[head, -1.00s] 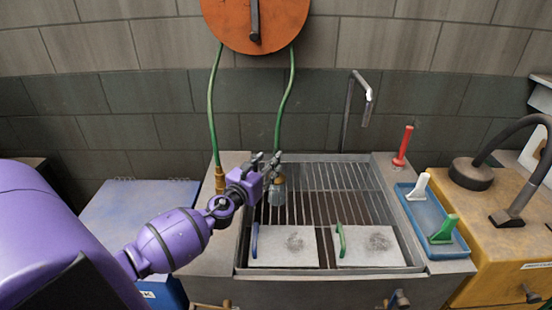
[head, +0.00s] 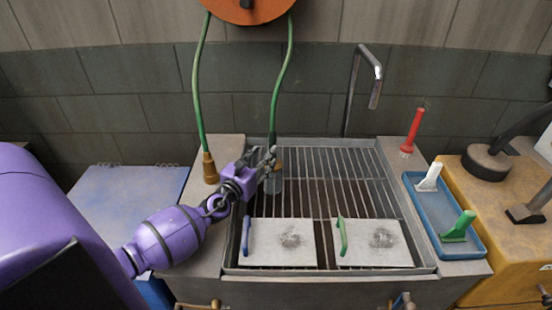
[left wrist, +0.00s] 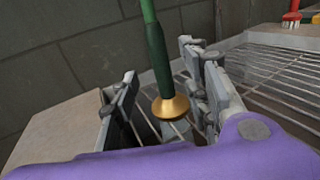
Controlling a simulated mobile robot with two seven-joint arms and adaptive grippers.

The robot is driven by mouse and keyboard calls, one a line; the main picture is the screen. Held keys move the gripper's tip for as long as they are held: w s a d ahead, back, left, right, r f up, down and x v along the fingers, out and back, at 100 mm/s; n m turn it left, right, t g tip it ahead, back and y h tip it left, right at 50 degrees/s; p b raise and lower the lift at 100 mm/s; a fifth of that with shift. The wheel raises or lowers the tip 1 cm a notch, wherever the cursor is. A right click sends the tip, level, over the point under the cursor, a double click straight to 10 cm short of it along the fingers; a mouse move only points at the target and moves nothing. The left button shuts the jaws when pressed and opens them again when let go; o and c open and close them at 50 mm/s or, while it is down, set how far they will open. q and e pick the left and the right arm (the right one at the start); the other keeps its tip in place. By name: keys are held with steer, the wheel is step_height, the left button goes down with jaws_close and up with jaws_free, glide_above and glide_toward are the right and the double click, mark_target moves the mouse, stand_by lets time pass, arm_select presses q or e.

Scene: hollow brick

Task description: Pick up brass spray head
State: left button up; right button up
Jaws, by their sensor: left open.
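The brass spray head (left wrist: 170,107) hangs at the end of a dark green sleeve (left wrist: 157,55) on a green hose. In the left wrist view it is between the two open fingers of my left gripper (left wrist: 168,95), with no clear contact on either side. In the head view my left gripper (head: 267,160) is at the back left of the sink, and its fingers partly hide the spray head (head: 279,167). A grey cylindrical part (head: 273,187) shows just below. My right gripper is not in view.
A metal grate (head: 335,180) covers the sink, with two pale slabs (head: 280,255) at its front. A second hose end (head: 209,167) stands left of the sink. A tap (head: 376,90), red brush (head: 413,130) and blue tray (head: 470,240) are to the right.

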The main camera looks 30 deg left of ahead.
mark_target(271, 146)
arm_select(q)
steer(key=shift+w, duration=0.35)
steer(key=shift+w+a+f, duration=0.1)
steer(key=shift+w, duration=1.1)
steer(key=w, duration=0.3)
steer(key=shift+w+a, duration=0.1)
steer(key=shift+w, duration=0.15)
steer(key=shift+w+b, duration=0.3)
steer(key=shift+w, duration=0.05)
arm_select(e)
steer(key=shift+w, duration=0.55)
arm_select(q)
steer(key=shift+c, duration=0.3)
steer(key=c, duration=0.6)
jaws_close()
steer(key=shift+r, duration=0.2)
